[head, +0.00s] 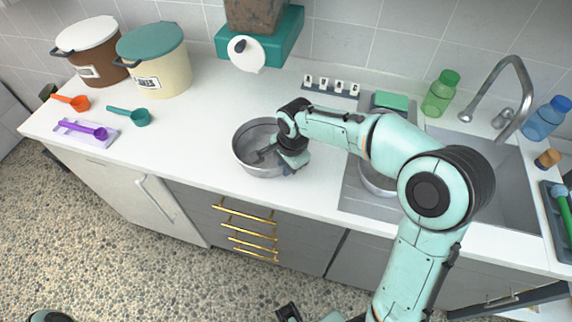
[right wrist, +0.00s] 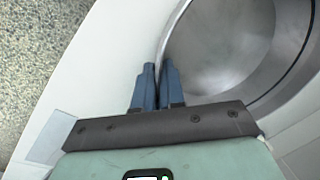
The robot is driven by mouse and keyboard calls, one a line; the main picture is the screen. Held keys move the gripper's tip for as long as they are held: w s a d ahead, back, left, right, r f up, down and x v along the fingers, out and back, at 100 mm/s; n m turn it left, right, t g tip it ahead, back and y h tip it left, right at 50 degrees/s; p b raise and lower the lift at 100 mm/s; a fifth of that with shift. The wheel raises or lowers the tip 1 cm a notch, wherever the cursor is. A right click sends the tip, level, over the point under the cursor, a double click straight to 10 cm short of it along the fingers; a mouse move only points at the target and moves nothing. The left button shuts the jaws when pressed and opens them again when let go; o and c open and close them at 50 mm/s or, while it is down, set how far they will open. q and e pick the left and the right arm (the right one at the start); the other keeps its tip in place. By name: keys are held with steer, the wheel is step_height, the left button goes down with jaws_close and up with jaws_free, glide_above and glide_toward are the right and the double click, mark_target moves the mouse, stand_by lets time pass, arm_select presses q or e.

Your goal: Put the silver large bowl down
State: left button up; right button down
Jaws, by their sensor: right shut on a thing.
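The silver large bowl (head: 243,158) is at the front part of the white counter, upright or nearly so. Whether its base touches the counter or is slightly above it, I cannot tell. My right gripper (head: 293,160) is at the bowl's right side and shut on its rim. In the right wrist view the two blue fingers (right wrist: 158,78) are close together at the rim, and the bowl's smooth inside (right wrist: 225,45) fills the upper right. The gripper and forearm hide part of the bowl's right side.
A sink (head: 480,190) with another round metal vessel (head: 376,183) lies right of the bowl, partly behind my arm. Measuring scoops (head: 140,116) and lidded canisters (head: 160,75) stand left. A teal dispenser (head: 275,38) is behind.

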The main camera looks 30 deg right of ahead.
steer(key=c, duration=1.2)
jaws_free()
steer(key=shift+r, duration=0.35)
steer(key=r, duration=0.3)
steer(key=s+r+p, duration=0.1)
steer(key=r, duration=0.3)
steer(key=s+r, duration=0.1)
steer(key=r, duration=0.3)
steer(key=shift+d+r+p, duration=0.1)
steer(key=shift+r+p, duration=0.1)
steer(key=shift+p, duration=0.15)
